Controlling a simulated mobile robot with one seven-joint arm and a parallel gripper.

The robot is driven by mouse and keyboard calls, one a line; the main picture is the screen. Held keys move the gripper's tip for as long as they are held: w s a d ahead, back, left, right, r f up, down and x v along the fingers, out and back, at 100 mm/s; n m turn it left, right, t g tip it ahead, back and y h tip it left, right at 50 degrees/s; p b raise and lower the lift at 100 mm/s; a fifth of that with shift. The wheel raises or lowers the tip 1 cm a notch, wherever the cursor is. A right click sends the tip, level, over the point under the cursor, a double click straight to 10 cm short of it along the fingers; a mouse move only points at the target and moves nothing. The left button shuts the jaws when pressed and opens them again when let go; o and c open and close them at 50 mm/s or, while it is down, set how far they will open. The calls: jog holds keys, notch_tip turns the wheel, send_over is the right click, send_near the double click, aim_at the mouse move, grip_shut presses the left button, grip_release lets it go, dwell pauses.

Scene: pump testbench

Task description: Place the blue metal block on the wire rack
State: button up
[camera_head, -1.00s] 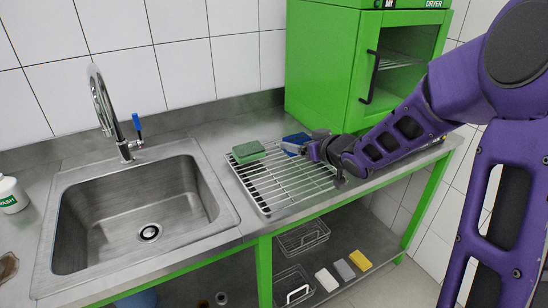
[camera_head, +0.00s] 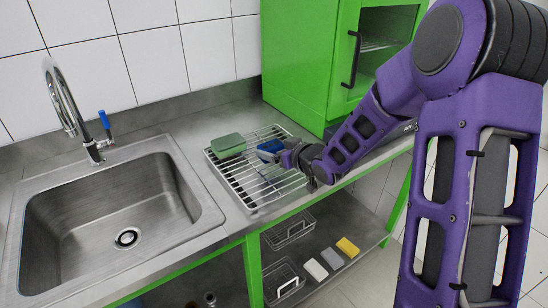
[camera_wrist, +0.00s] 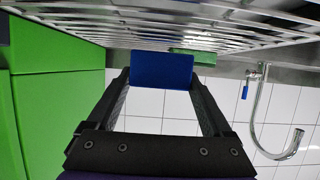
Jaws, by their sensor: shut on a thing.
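The blue metal block (camera_head: 270,147) is in my gripper (camera_head: 278,152), over the right part of the wire rack (camera_head: 250,188) in the head view. In the wrist view the blue block (camera_wrist: 161,70) sits between the two fingertips of my gripper (camera_wrist: 162,80), which is shut on it. The rack's wires (camera_wrist: 200,22) run close beside the block there. A gap or contact between block and wires cannot be told. A green block (camera_head: 228,145) lies on the left back part of the rack; it also shows in the wrist view (camera_wrist: 192,56).
A steel sink (camera_head: 115,215) with a tap (camera_head: 75,110) is left of the rack. A green dryer cabinet (camera_head: 300,70) stands behind it on the right. The lower shelf holds wire baskets (camera_head: 288,230) and small blocks (camera_head: 332,259). The rack's front left is clear.

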jog(key=shift+f, duration=1)
jog(key=shift+f, duration=0.1)
jog(key=shift+f+b, duration=0.2)
jog(key=shift+b, duration=0.15)
jog(key=o, duration=1.5)
jog(key=shift+r, duration=0.1)
jog(key=shift+c, duration=0.2)
jog(key=shift+r+p, duration=0.25)
jog(key=shift+p, duration=0.1)
jog(key=p+v, duration=0.1)
jog(key=v, duration=1.1)
jog(key=shift+p, duration=0.3)
